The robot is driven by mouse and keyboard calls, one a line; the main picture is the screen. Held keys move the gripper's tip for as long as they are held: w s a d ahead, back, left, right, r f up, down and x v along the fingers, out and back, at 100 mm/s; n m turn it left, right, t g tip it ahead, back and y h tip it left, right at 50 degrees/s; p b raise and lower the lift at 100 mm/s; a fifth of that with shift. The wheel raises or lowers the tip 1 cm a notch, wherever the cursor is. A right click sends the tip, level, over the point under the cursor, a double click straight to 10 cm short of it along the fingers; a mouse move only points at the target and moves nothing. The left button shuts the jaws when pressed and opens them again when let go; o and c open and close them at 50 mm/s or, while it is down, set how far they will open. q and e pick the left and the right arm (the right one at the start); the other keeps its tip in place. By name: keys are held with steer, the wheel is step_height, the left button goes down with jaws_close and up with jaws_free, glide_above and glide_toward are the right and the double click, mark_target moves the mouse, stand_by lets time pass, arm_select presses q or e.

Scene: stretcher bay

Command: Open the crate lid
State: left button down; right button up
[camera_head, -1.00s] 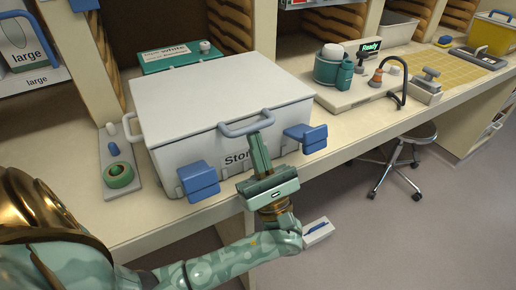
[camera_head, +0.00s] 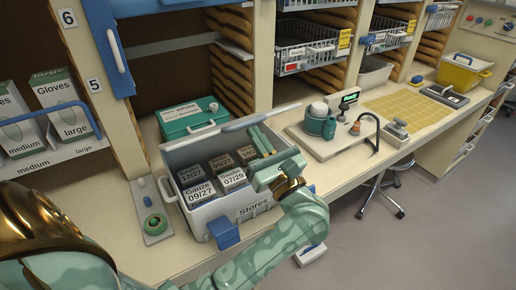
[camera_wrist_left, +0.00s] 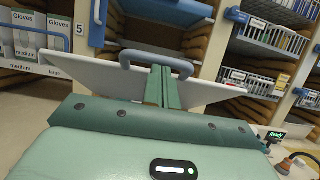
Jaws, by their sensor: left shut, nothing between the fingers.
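The white Stores crate (camera_head: 205,222) stands open on the counter, with several gauze and swab boxes (camera_head: 221,162) inside. Its pale lid (camera_head: 236,127) is raised at the back and shows nearly edge-on; in the left wrist view the lid (camera_wrist_left: 108,76) spans the middle, with its grey-blue handle (camera_wrist_left: 135,54). My left gripper (camera_head: 258,135) is over the crate's right part; its green fingers show shut and empty in the left wrist view (camera_wrist_left: 161,85), overlapping the lid and handle. Whether they touch is unclear. A blue latch (camera_head: 224,232) hangs at the crate's front. My right gripper is not in view.
A green case (camera_head: 190,115) stands behind the crate. A tray with green tape (camera_head: 155,224) lies to its left. Glove boxes (camera_head: 60,108) and shelf baskets (camera_head: 305,45) are farther off.

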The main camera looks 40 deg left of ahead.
arm_select(q)
steer(key=w+a+r+g+h+p, duration=0.1)
steer(key=w+a+r+h+p, duration=0.2)
steer(key=a+r+p, duration=0.4)
steer(key=w+a+r+g+h+p, duration=0.2)
steer(key=w+a+r+h+p, duration=0.2)
steer(key=a+r+p, duration=0.4)
steer(key=shift+a+r+h+p, duration=0.15)
steer(key=shift+a+h+p, duration=0.35)
steer(key=shift+a+p, duration=0.75)
steer(key=shift+w+d, duration=0.1)
steer(key=shift+d, duration=0.05)
